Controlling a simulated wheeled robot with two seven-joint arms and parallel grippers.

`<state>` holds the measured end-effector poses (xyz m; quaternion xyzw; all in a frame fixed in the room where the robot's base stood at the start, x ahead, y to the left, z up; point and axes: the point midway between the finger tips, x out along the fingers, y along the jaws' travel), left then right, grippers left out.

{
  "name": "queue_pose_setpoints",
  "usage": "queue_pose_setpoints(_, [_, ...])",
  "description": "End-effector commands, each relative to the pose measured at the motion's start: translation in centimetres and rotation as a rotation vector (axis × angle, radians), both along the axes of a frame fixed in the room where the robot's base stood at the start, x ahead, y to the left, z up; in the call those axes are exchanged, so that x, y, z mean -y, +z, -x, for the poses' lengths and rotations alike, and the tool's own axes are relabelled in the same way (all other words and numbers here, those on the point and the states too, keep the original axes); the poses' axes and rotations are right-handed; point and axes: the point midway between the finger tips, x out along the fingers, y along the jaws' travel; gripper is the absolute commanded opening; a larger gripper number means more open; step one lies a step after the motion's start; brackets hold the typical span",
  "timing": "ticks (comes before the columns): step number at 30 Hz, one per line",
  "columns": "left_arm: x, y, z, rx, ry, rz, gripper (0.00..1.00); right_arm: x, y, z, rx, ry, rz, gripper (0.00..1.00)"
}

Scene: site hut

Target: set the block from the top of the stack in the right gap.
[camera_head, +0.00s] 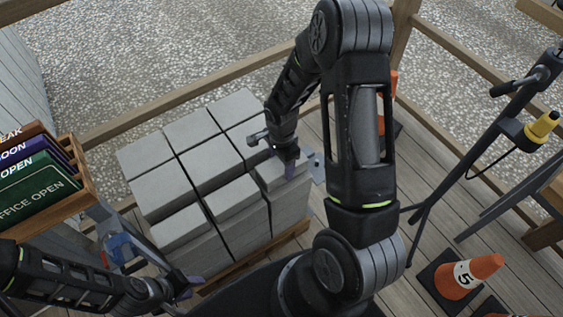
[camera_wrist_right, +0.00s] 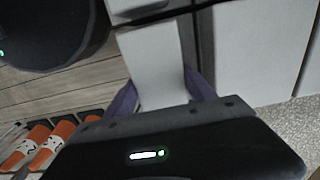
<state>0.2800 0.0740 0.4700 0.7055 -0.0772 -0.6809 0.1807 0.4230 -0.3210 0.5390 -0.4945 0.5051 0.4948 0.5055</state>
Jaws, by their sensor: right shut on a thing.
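A stack of pale grey blocks (camera_head: 210,165) stands on a wooden pallet (camera_head: 240,263), with narrow dark seams between blocks. My right gripper (camera_head: 287,168) points down at the stack's right end and is shut on a grey block (camera_head: 267,183). In the right wrist view the held block (camera_wrist_right: 153,62) shows between the purple fingers of my gripper (camera_wrist_right: 160,92), with a dark seam between it and a large neighbouring block (camera_wrist_right: 250,55). The held block's underside is hidden, so I cannot tell whether it rests. My left gripper (camera_head: 185,286) is near the pallet's front left, apart from the blocks; its opening is unclear.
A wooden rack of signs (camera_head: 45,185) stands at the left. A wooden railing (camera_head: 170,97) runs behind the stack. An orange cone (camera_head: 470,275) and a dark stand with a yellow part (camera_head: 541,126) are at the right. Some plank floor (camera_head: 400,245) is clear.

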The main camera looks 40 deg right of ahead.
Motion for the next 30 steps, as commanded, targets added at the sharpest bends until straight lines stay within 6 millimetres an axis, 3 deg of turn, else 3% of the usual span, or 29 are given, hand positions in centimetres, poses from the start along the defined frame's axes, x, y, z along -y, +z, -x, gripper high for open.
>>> queue_pose_setpoints(17, [0.01,-0.72,-0.01,0.0,0.0,0.0,0.36,0.02,-0.72,-0.12,0.003,0.0,0.001,0.0])
queue_pose_setpoints(18, [0.01,-0.72,-0.01,0.0,0.0,0.0,0.36,0.02,-0.72,-0.11,0.003,0.0,0.001,0.65])
queue_pose_setpoints(27, [0.01,-0.74,0.0,0.0,0.0,0.0,0.36,0.01,-0.8,-0.03,0.001,0.0,0.0,0.89])
queue_pose_setpoints(30, [0.01,-0.74,-0.01,0.0,0.0,0.0,0.36,0.01,-0.81,-0.01,0.0,0.0,0.0,0.89])
